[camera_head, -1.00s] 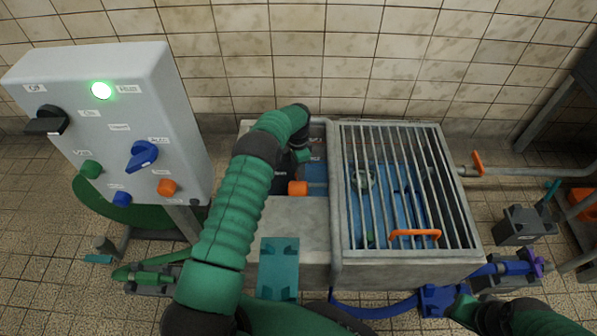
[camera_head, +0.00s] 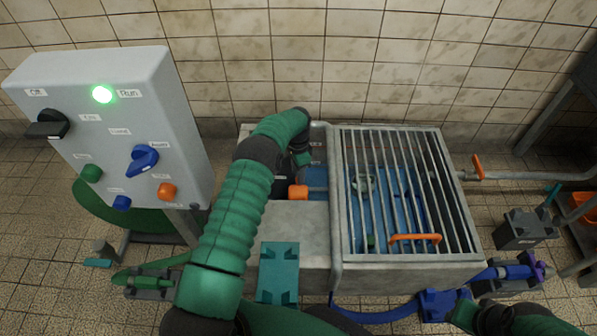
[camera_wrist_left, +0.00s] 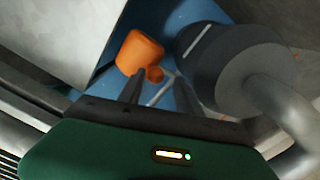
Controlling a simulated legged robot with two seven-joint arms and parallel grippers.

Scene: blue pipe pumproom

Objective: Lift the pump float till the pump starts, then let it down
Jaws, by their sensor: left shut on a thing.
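The orange pump float (camera_head: 298,192) is in the open left part of the concrete sump (camera_head: 300,228). In the left wrist view the float (camera_wrist_left: 140,52) has a small orange knob on its near side. My left gripper (camera_wrist_left: 155,88) is shut on this knob, a thin rod showing beside it. In the head view my left gripper (camera_head: 303,160) reaches down into the opening; its fingertips are hidden. A dark grey pump body (camera_wrist_left: 225,65) stands right beside the fingers. The green lamp (camera_head: 102,94) by the "Run" label is lit. My right gripper (camera_head: 467,309) is low at right, its jaws unclear.
A steel grate (camera_head: 349,215) with an orange handle (camera_head: 415,238) covers the right part of the sump. The grey control panel (camera_head: 110,135) with knobs stands at left. A pipe with an orange lever (camera_head: 478,167) runs out at right. Blue hose fittings (camera_head: 437,304) lie in front.

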